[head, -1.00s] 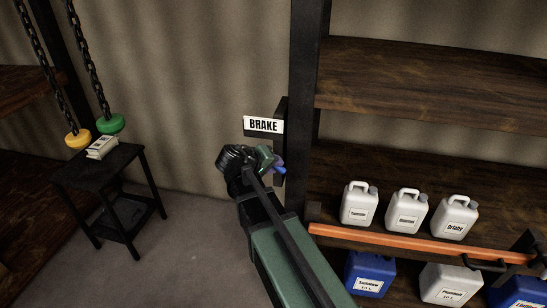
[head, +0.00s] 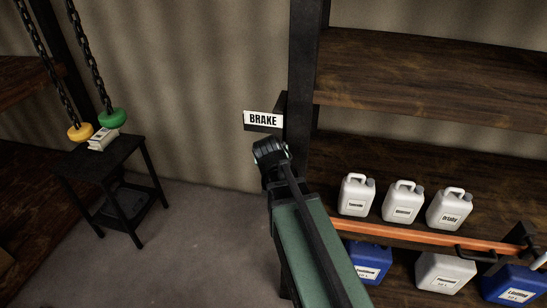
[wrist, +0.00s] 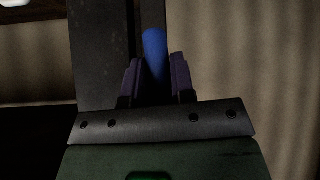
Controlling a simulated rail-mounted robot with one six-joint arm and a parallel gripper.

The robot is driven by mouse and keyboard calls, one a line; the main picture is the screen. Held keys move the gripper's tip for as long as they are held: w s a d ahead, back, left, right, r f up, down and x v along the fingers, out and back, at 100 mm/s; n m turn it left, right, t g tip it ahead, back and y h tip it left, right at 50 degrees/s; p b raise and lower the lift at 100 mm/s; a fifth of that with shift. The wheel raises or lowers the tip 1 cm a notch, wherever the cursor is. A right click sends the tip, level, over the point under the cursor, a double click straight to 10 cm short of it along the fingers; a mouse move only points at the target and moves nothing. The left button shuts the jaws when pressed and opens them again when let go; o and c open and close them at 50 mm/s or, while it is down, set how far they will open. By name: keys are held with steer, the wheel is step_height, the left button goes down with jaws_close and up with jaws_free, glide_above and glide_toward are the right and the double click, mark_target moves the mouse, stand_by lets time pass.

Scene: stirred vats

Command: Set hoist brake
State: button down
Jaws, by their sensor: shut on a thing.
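The BRAKE sign (head: 263,119) is a white plate with black letters, fixed beside the dark post in the head view. In the wrist view, my gripper (wrist: 156,82) is shut on a blue handle (wrist: 155,48), whose rounded end stands out beyond the purple fingers. Behind the handle is a dark upright plate (wrist: 105,40). In the head view, my arm covers the gripper and the handle below the sign.
Two chains hang at the left with a yellow knob (head: 80,132) and a green knob (head: 112,118), near a small black stand (head: 112,160). White jugs (head: 402,201) stand on the wooden shelf at right, with an orange rail (head: 405,237) along its front. Blue containers (head: 368,262) are below.

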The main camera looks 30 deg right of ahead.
steer(key=shift+t+y, duration=0.3)
stand_by(0.4)
steer(key=c, duration=1)
jaws_free()
steer(key=shift+o, duration=0.2)
